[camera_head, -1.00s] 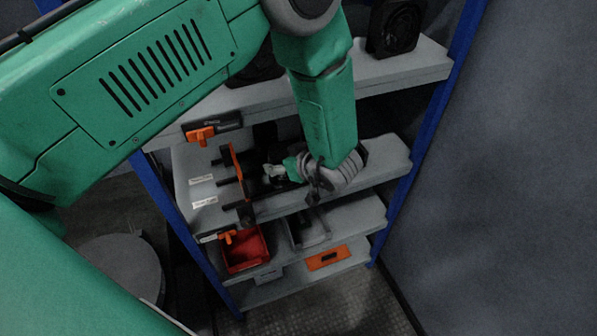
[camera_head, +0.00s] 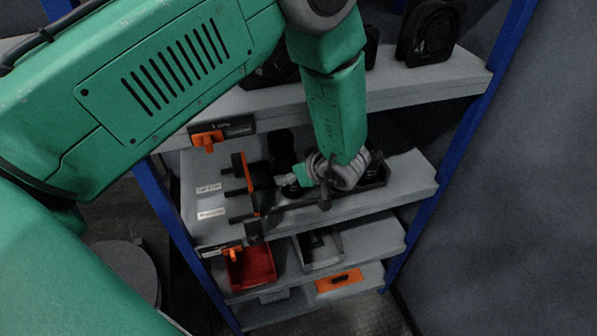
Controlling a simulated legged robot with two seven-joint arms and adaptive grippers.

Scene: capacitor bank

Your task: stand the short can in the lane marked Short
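My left arm comes in from the upper left and bends down to the middle shelf (camera_head: 375,198). My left gripper (camera_head: 278,183) points left over that shelf, among dark parts; its fingertips are too small and dark to read. A dark, can-like shape (camera_head: 281,143) stands behind the gripper; I cannot tell whether it is the short can. White lane labels sit on the shelf's left part, an upper one (camera_head: 208,188) and a lower one (camera_head: 211,213); their words are not legible. Black rods and an orange upright piece (camera_head: 250,185) lie between labels and gripper. My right gripper is not in view.
Orange-and-black latches (camera_head: 208,138) sit at the shelf's left edge. Below are a red bin (camera_head: 252,268) and a grey bin (camera_head: 318,250). Blue posts (camera_head: 450,150) flank the shelves.

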